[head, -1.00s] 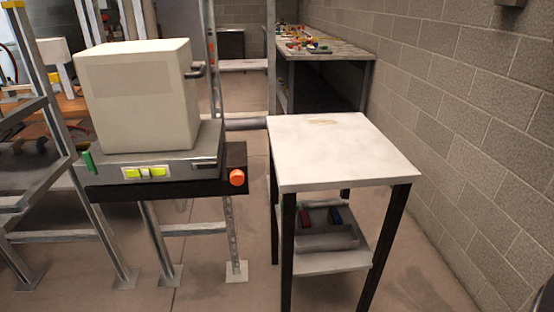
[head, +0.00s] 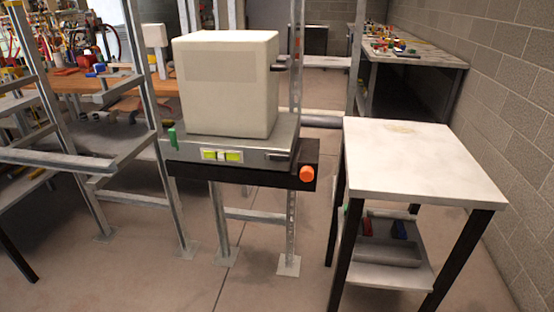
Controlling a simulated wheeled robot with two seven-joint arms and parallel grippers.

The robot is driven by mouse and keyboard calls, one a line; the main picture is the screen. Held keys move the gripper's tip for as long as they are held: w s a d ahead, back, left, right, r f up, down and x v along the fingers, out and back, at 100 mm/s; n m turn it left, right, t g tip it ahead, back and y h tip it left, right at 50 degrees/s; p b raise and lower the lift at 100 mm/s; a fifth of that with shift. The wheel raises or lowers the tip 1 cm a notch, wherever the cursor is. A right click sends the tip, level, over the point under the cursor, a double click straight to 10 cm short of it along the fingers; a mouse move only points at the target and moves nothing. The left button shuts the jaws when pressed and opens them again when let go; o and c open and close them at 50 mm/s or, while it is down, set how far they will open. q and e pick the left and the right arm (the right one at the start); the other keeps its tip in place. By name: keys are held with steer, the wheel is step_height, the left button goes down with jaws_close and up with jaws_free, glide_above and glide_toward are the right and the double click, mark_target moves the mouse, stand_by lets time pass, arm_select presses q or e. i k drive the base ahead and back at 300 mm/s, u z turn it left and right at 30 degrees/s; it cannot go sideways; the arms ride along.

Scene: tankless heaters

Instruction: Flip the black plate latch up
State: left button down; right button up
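A pale box-shaped unit (head: 225,85) stands on a grey metal plate (head: 200,146) on a black support. A small dark latch-like part (head: 279,155) sits at the right front of the grey plate; it is too small to tell its position clearly. Another dark part (head: 278,67) sticks out from the upper right edge of the pale unit. Neither of my grippers is in view.
An orange knob (head: 306,174) is at the support's right end, and a green part (head: 173,137) at the plate's left. A white-topped table (head: 420,160) stands at right, with a grey tray (head: 388,252) on its lower shelf. Floor in front is open.

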mark_target(268, 156)
steer(key=k, duration=0.65)
steer(key=u, duration=0.4)
steer(key=i, duration=1.3)
steer(key=u, duration=0.3)
